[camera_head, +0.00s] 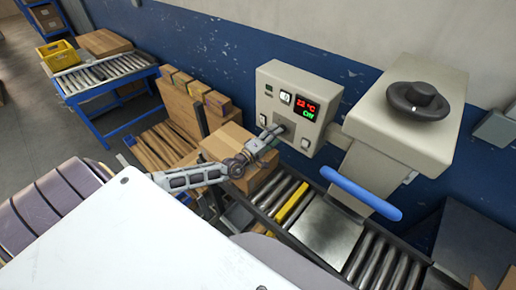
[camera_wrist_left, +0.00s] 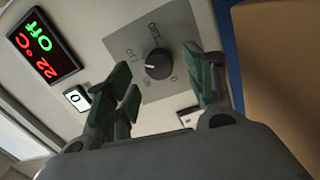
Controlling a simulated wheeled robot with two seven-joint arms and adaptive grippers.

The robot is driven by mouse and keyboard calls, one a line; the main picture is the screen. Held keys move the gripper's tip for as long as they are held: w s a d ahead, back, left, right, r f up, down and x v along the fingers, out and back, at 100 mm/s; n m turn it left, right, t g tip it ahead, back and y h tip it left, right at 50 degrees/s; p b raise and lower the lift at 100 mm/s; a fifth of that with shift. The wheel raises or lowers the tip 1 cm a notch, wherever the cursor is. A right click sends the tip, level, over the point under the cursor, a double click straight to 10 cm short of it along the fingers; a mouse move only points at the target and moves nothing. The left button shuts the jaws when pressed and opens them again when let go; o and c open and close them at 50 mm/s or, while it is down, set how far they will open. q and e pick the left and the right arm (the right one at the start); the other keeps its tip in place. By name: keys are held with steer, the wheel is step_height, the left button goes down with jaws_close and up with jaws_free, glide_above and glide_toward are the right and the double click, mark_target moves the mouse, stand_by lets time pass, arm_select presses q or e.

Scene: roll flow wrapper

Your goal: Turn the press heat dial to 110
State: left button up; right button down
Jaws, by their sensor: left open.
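The heat dial (camera_wrist_left: 158,64) is a small black round knob on a grey scale plate (camera_wrist_left: 178,42) of the control box (camera_head: 270,78). Its printed numbers are small and rotated, and the knob's exact setting is hard to read. In the head view my gripper mostly hides the dial. A display (camera_wrist_left: 42,50) shows 22 °C in red and Off in green; it also shows in the head view (camera_head: 307,107). My left gripper (camera_head: 272,132) is open in front of the dial. In the left wrist view its green-padded fingers (camera_wrist_left: 163,82) stand on both sides of the knob, with no clear contact visible.
The press head (camera_head: 395,120) with a large black knob (camera_head: 418,100) and blue handle (camera_head: 360,193) stands right of the control box. A cardboard box (camera_head: 222,143) is close behind my gripper. A roller conveyor (camera_head: 290,200) runs below. White buttons (camera_wrist_left: 76,98) flank the dial plate.

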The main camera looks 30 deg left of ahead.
arm_select(q)
steer(key=shift+v, duration=4.75)
steer(key=shift+s+f, duration=0.1)
arm_select(e)
steer(key=shift+s+a, duration=0.1)
